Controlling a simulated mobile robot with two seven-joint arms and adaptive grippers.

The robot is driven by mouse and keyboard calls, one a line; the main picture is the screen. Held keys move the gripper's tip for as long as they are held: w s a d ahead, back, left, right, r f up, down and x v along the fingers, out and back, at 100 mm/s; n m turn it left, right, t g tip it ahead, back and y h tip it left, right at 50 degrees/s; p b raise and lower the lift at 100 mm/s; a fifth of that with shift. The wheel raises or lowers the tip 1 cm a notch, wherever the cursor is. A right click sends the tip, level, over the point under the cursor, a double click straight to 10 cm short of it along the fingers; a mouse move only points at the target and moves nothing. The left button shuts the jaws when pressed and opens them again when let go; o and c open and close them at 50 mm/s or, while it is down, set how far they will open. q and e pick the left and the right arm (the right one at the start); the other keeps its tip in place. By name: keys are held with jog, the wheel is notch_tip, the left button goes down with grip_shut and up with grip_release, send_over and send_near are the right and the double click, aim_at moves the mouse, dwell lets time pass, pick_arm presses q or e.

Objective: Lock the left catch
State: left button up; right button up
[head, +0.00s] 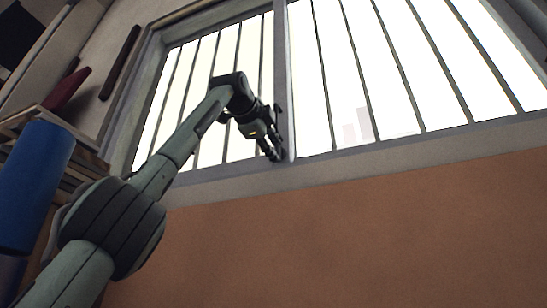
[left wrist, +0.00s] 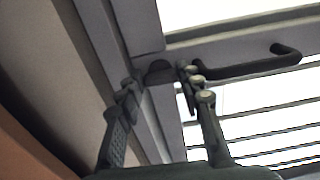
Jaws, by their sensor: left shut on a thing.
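A small dark catch (left wrist: 159,72) sits on the grey window frame in the left wrist view, between the fingertips of my left gripper (left wrist: 158,80). The gripper's two fingers are spread around the catch and closed on it. In the head view my left gripper (head: 273,152) is at the foot of the window's middle upright, close to the lower frame. The catch is too small or hidden there to make out, and I cannot tell its exact turn. My right gripper is not in view.
A dark bar handle (left wrist: 250,66) is on the frame beside the right finger. The barred window (head: 370,70) stands above an orange-brown wall (head: 350,230). A blue cylinder (head: 35,185) and wooden shelving (head: 85,155) are at the left, near my arm.

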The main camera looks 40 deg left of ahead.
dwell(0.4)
pick_arm(q)
jog(key=o, duration=1.2)
jog(key=shift+c, duration=0.2)
jog(key=v, duration=0.8)
jog(key=shift+a, duration=0.15)
